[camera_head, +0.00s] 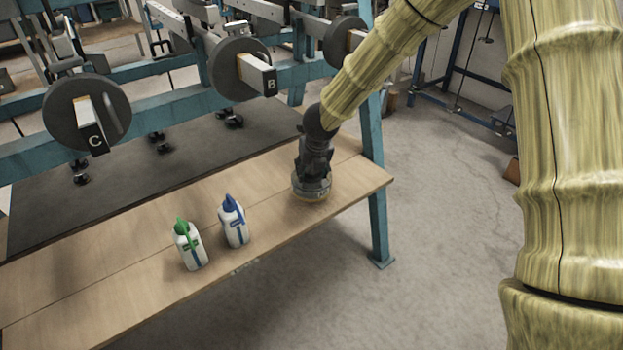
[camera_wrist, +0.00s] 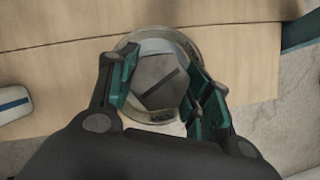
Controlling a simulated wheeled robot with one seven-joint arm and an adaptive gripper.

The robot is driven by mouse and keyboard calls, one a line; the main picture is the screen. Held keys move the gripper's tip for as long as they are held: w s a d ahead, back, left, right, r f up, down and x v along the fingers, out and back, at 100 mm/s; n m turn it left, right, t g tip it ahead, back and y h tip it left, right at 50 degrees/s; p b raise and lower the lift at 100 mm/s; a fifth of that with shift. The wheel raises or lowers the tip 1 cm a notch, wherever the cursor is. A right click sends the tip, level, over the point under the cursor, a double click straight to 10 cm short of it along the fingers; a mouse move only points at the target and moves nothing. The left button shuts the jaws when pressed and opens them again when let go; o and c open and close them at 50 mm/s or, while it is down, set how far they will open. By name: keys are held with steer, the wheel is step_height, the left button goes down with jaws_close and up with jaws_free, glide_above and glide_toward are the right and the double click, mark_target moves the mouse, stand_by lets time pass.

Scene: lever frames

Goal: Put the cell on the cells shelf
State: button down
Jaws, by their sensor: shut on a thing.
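The cell (camera_head: 312,191) is a short round grey piece with a pale base, near the right end of the wooden bench top (camera_head: 110,285). My gripper (camera_head: 316,172) is above it, pointing down, with its fingers around it. In the wrist view, the cell (camera_wrist: 158,68) has a clear round rim and a grey faceted top with a dark slot. The green finger pads of my gripper (camera_wrist: 163,92) close on it from both sides. I cannot tell whether the cell touches the wood. I cannot make out which surface is the cells shelf.
A green-capped bottle (camera_head: 190,246) and a blue-capped bottle (camera_head: 234,222) stand on the bench left of my gripper. Behind are levers with round grey weights, marked C (camera_head: 92,125) and B (camera_head: 262,75), on a teal frame (camera_head: 376,180). A dark mat (camera_head: 120,190) lies behind the bottles.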

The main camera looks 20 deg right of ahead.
mark_target(312, 179)
steer(key=shift+f+b, duration=0.6)
steer(key=shift+f, duration=1)
steer(key=shift+f, duration=0.15)
steer(key=c, duration=0.6)
jaws_free()
steer(key=shift+s, duration=0.1)
steer(key=shift+c, duration=0.2)
steer(key=p+v, duration=0.4)
steer(key=v, duration=0.8)
steer(key=s+d+f+n+g+h, duration=0.1)
steer(key=s+d+f+n, duration=0.1)
steer(key=s+f+n, duration=0.85)
steer(key=s+d+f+n+g+h, duration=0.15)
steer(key=s+f+n, duration=0.55)
steer(key=f, duration=0.7)
steer(key=s+a+f+n+g+y, duration=0.1)
steer(key=s+f+n, duration=0.5)
steer(key=s+n, duration=0.3)
steer(key=s+a+f+n+g+y, duration=0.1)
steer(key=s+f+n, duration=0.5)
steer(key=s, duration=1)
steer(key=a+n, duration=0.1)
steer(key=n, duration=0.2)
steer(key=shift+n+y, duration=0.35)
